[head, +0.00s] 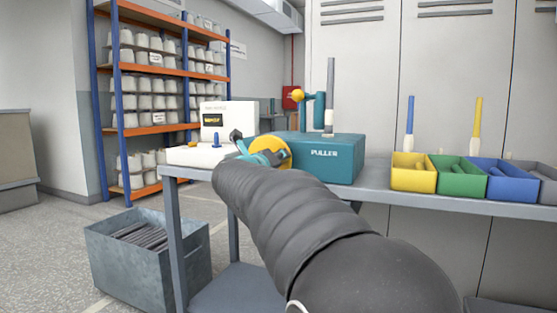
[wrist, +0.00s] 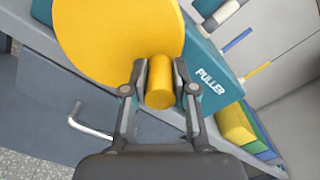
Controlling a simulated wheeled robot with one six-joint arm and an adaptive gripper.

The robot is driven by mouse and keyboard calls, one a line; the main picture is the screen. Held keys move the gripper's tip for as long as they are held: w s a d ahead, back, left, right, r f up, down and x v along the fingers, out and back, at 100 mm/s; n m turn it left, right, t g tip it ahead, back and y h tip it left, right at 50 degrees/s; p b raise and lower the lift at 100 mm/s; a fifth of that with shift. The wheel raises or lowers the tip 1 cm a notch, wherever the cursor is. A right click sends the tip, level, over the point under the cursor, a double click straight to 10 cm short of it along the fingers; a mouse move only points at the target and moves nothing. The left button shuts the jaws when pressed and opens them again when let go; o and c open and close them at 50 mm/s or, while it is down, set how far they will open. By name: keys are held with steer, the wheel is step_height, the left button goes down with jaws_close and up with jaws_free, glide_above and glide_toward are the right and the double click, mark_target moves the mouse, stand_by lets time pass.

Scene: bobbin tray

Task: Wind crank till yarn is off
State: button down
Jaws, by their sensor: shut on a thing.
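My gripper (wrist: 160,82) is shut on the crank's yellow knob (wrist: 159,92), with one finger on each side. In the head view my gripper (head: 262,156) is at the disc, and my arm hides part of it. A dark rod (head: 331,85) stands upright on the puller, with a pale sleeve at its lower end. I cannot tell how much yarn is on it.
Right of the puller stand yellow (head: 414,178), green (head: 459,181) and blue (head: 502,184) bins. A white machine (head: 228,115) is on the left. A grey bin (head: 150,262) of dark rods is on the floor. A shelf (head: 158,72) of cones stands behind.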

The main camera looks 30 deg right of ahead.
steer(key=c, duration=0.9)
jaws_free()
steer(key=v, duration=1.2)
